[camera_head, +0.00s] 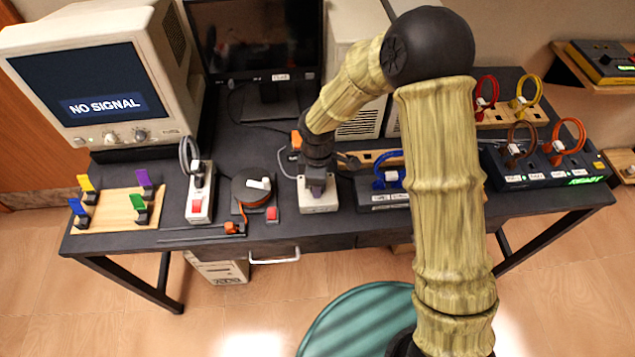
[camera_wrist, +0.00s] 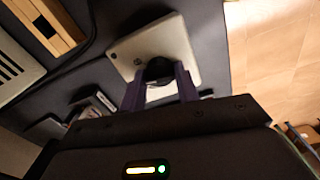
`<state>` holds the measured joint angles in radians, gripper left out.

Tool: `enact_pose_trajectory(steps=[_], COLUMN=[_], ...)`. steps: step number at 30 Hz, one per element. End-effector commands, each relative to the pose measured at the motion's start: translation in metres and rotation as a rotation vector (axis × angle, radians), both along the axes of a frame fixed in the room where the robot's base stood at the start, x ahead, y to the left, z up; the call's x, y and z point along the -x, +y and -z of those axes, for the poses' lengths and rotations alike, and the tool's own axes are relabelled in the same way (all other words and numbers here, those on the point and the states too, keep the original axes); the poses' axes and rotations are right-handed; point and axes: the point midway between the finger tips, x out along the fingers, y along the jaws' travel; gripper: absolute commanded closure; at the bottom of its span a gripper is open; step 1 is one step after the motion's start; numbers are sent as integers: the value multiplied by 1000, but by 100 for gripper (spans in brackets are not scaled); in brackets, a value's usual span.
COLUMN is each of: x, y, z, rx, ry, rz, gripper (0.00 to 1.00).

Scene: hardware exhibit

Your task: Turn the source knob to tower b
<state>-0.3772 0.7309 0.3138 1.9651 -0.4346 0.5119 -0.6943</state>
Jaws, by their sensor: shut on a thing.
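The source knob (camera_wrist: 158,68) is a small black knob on a pale box. The box (camera_head: 318,207) stands near the front edge of the desk in the head view, and its pale top (camera_wrist: 178,42) shows in the wrist view. My gripper (camera_wrist: 160,82) has its two dark purple fingers shut on the knob, one on each side. In the head view my gripper (camera_head: 318,184) points down onto the box and hides the knob. I cannot read any tower labels or tell which way the knob points.
A monitor reading NO SIGNAL (camera_head: 90,92) stands at the left. A round black dial box (camera_head: 253,187) and a red-switched power strip (camera_head: 199,198) are left of the knob box. A blue cable loop (camera_head: 388,172) is close on its right. Wooden cable boards stand around.

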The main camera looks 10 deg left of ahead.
Motion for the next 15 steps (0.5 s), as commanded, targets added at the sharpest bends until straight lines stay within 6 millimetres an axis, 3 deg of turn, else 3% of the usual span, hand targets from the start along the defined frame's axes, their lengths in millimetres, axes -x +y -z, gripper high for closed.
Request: enact_pose_trajectory(steps=[15], x=[0], y=[2], z=[0], rx=[-3], ry=[-2], rz=[453], gripper=[91])
